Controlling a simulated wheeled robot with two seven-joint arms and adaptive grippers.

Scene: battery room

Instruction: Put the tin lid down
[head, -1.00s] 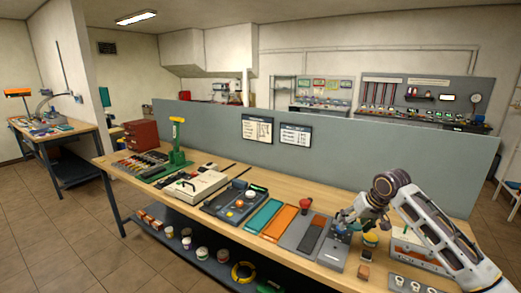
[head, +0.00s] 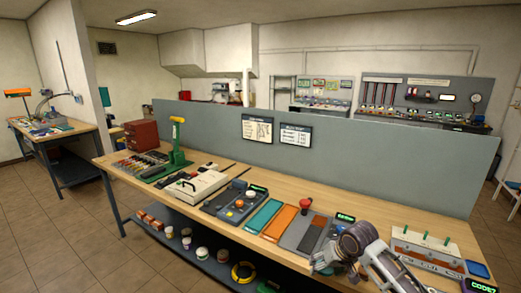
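I cannot make out the tin lid in the head view; my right arm and hand cover part of the bench where it could be. My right gripper (head: 328,266) is low over the front edge of the bench, beside the grey tray with a dark strip (head: 306,233). Its fingers are small and partly hidden by the wrist, so I cannot tell whether they are open or hold anything. My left gripper is out of view.
The wooden bench (head: 355,208) carries an orange tray (head: 278,224), a teal tray (head: 264,215) and a white rack with green pegs (head: 432,250). A blue pad (head: 478,269) lies right of the rack. A grey partition (head: 380,163) stands behind. Pots (head: 203,254) sit on the lower shelf.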

